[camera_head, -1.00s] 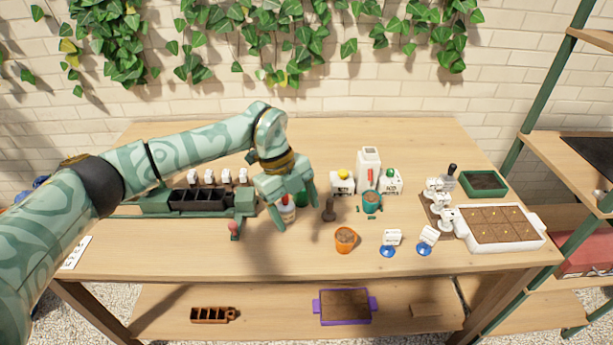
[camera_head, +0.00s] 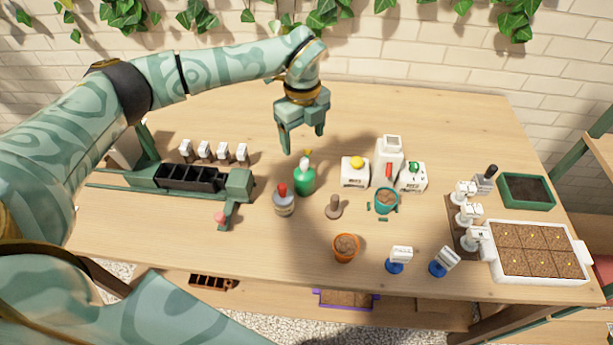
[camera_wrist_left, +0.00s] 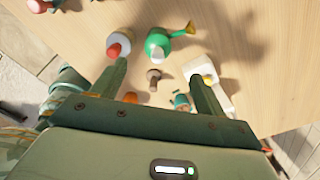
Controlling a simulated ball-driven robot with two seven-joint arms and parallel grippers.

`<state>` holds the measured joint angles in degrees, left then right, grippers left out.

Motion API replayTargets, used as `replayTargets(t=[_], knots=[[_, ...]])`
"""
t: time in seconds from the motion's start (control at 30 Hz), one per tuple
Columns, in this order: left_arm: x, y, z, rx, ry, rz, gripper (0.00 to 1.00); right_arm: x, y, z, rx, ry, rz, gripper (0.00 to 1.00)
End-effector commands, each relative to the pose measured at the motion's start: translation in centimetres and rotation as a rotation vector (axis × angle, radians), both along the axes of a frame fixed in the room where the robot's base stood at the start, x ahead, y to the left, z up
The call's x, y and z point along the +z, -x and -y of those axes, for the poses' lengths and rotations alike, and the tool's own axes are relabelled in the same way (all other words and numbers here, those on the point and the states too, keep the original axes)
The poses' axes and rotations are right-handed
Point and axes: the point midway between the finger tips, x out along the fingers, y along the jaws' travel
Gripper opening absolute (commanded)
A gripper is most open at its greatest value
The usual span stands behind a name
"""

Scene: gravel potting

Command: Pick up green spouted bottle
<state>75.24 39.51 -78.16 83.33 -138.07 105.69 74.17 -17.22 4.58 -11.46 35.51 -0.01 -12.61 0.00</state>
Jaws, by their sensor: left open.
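The green spouted bottle (camera_head: 305,182) stands upright on the table, with a pale top and a yellow spout tip. In the left wrist view the green bottle (camera_wrist_left: 156,43) shows from above, its yellow spout pointing right. My left gripper (camera_head: 302,140) is open and empty, with its fingers pointing down, above and behind the bottle and apart from it. In the left wrist view the open left gripper (camera_wrist_left: 160,75) frames the view, with the bottle beyond its fingertips. My right gripper is not in view.
A grey bottle with a red cap (camera_head: 284,205) stands close to the green bottle at front left. A brown tamper-like tool (camera_head: 333,208) and white container with yellow top (camera_head: 355,172) stand to the right. A black-celled tray (camera_head: 190,178) lies left. The table behind is clear.

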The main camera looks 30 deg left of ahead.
Motion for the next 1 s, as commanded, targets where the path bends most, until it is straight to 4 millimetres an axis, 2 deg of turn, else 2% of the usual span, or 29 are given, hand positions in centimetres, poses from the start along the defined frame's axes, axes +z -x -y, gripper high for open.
replayTargets(t=[0.03, 0.1, 0.2, 0.43, 0.7, 0.93, 0.97, 1.0], knots=[[-1.6, 0.0, 0.0, 0.000, 0.000, -0.004, 0.73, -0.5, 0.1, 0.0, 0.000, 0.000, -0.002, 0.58], [-3.1, 0.0, 0.1, -0.001, 0.001, -0.004, 0.73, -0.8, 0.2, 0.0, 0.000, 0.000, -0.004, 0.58], [-4.4, 0.0, 0.1, 0.000, 0.001, -0.002, 0.73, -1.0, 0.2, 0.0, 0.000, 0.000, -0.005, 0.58], [-5.9, 0.1, 0.1, -0.002, 0.001, 0.000, 0.73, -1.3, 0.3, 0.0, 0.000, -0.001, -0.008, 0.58], [-10.1, 0.5, 0.3, 0.000, 0.002, -0.003, 0.73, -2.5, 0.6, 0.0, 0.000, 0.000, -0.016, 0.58], [-10.2, 0.4, 0.3, -0.001, 0.001, 0.000, 0.73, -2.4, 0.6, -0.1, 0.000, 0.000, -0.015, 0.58], [-10.2, 0.4, 0.3, -0.001, 0.001, 0.000, 0.68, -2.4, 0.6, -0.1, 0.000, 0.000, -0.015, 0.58], [-10.2, 0.4, 0.3, -0.001, 0.001, 0.000, 0.57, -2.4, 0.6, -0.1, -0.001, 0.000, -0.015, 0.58]])
